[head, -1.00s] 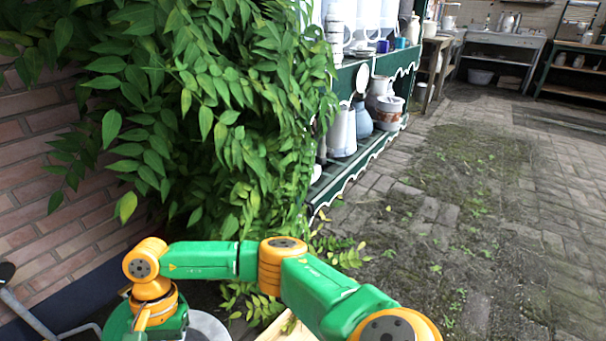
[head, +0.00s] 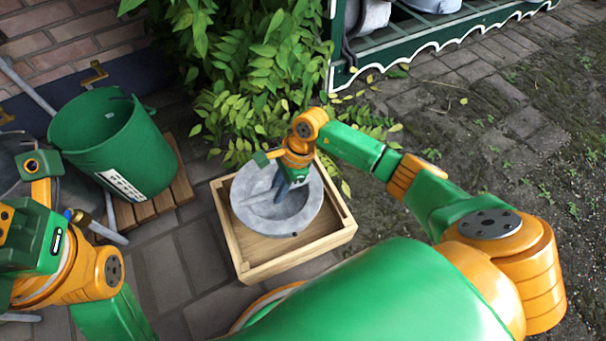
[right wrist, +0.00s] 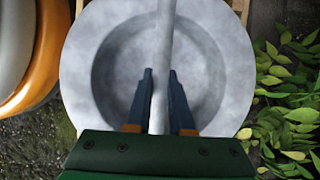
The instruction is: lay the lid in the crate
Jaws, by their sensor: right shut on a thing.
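The lid (head: 258,217) is a round, mottled grey disc with a raised rim and a bar handle across it. My right gripper (head: 291,186) is shut on the handle, which runs between the dark fingers in the right wrist view (right wrist: 158,95). The lid is over the open wooden crate (head: 343,222), toward its far left side, and hides part of its far rim. I cannot tell whether it touches the crate floor. My left gripper (head: 72,215) is at the left edge of the head view; its fingers are not clear.
A green bucket (head: 108,140) stands on a slatted wooden base (head: 163,197) left of the crate. Leafy plants (head: 262,75) hang close behind the crate. A green shelf (head: 440,45) stands farther back. Bare paving (head: 185,262) lies left of the crate.

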